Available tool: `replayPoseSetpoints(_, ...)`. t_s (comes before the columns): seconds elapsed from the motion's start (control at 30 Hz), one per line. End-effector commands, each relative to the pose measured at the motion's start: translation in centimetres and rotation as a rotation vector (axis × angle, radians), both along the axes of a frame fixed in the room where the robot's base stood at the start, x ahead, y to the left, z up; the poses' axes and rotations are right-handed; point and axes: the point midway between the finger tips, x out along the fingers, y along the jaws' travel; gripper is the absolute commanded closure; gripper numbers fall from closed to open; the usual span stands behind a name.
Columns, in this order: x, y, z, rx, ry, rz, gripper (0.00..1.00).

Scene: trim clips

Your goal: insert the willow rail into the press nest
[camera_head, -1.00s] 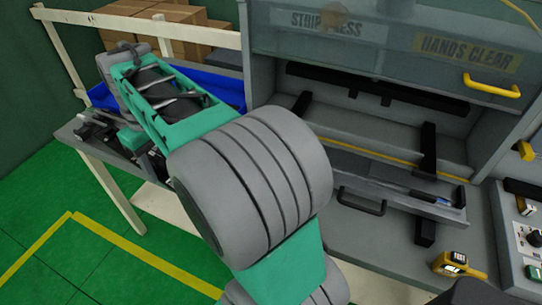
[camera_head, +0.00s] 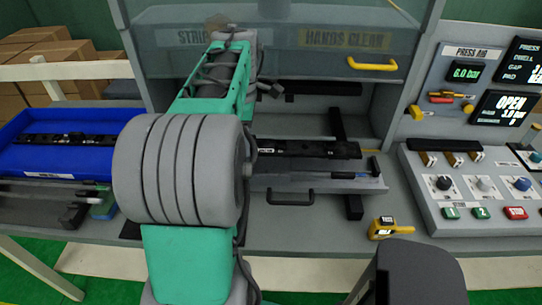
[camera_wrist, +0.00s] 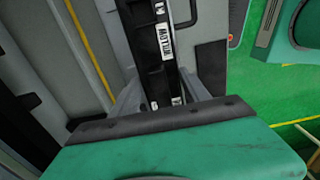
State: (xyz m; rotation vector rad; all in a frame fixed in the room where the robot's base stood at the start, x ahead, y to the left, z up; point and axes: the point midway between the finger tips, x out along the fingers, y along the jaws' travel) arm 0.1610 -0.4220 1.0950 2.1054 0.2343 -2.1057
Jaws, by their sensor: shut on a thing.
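The willow rail (camera_wrist: 160,45) is a long black bar. In the wrist view its white label reads upside down as willow. My gripper (camera_wrist: 168,92) is shut on it, with grey fingers on both sides. In the head view the rail (camera_head: 310,148) lies level along the front of the press, over or on the grey sliding tray (camera_head: 335,184) that seems to hold the nest. Its left part and my fingers are hidden behind my arm. I cannot tell whether the rail touches the tray.
A blue bin (camera_head: 22,165) at left holds another black rail (camera_head: 70,140). The clear guard (camera_head: 285,62) with a yellow handle (camera_head: 365,64) is above the opening. A yellow handheld device (camera_head: 388,228) is on the bench front. The control panel (camera_head: 480,185) stands at right.

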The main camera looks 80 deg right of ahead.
Motion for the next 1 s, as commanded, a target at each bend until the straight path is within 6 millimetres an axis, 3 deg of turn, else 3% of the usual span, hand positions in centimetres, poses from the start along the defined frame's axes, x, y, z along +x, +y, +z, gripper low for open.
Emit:
replayPoseSetpoints(0.1,-2.4,-2.0,-1.2,0.003,0.001,-0.004,1.0)
replayPoseSetpoints(0.3,-4.3,-3.9,-4.9,0.001,0.0,-0.002,1.0)
replayPoseSetpoints(0.53,-5.4,-5.0,-6.7,-0.001,0.0,-0.001,1.0)
replayPoseSetpoints(0.7,-5.5,-5.0,-9.6,0.0,0.0,0.0,1.0)
replayPoseSetpoints(0.93,-5.5,-5.1,-10.1,-0.003,-0.001,0.001,1.0)
replayPoseSetpoints(0.97,-5.5,-5.0,-10.1,-0.001,0.0,0.001,0.43)
replayPoseSetpoints(1.0,-5.5,-5.0,-10.1,-0.001,0.0,0.0,0.4)
